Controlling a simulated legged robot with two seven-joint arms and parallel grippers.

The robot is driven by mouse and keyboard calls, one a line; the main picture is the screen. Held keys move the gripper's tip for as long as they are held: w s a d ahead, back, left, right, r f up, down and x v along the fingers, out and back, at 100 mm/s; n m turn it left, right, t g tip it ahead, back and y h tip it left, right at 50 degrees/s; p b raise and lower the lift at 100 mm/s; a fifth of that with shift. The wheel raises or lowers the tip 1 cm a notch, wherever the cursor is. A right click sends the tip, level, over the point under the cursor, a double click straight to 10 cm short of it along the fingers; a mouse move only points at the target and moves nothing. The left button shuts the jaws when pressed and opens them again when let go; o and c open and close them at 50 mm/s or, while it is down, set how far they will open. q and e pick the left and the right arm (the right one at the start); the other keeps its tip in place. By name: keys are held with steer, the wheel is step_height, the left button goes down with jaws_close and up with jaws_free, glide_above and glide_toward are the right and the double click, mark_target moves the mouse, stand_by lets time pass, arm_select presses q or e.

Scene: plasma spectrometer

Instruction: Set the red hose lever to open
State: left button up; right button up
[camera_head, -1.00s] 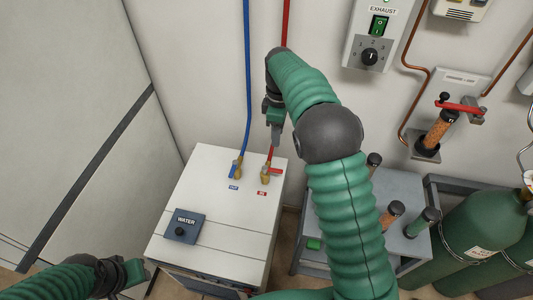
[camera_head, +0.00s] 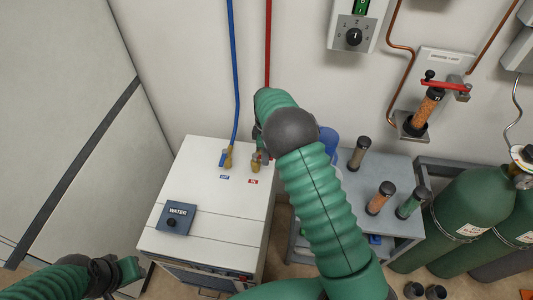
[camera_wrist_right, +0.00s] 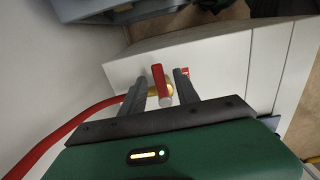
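The red hose lever (camera_wrist_right: 158,80) sits on a brass valve (camera_head: 256,166) on top of the white chiller cabinet (camera_head: 205,185). In the right wrist view the lever stands between the two fingers of my right gripper (camera_wrist_right: 162,90), which are apart with gaps beside it. In the head view my right gripper (camera_head: 263,150) is over the red-hose valve and hides the lever, so its position is unclear there. My left gripper (camera_head: 132,270) is low at the left, away from the valves; its fingers cannot be made out.
A blue-lever valve (camera_head: 226,158) with a blue hose (camera_head: 234,80) stands just left of the red one. A red hose (camera_wrist_right: 75,115) runs past the gripper. A WATER knob panel (camera_head: 175,218) is on the cabinet. A grey cart (camera_head: 395,220) with several canisters stands to the right.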

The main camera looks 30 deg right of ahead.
jaws_close()
steer(key=shift+s+r, duration=0.1)
stand_by(0.3)
steer(key=a+m+p, duration=0.6)
steer(key=m+p, duration=0.2)
steer(key=m, duration=1)
steer(key=shift+s+p, duration=0.35)
steer(key=shift+a, duration=0.1)
jaws_free()
stand_by(0.3)
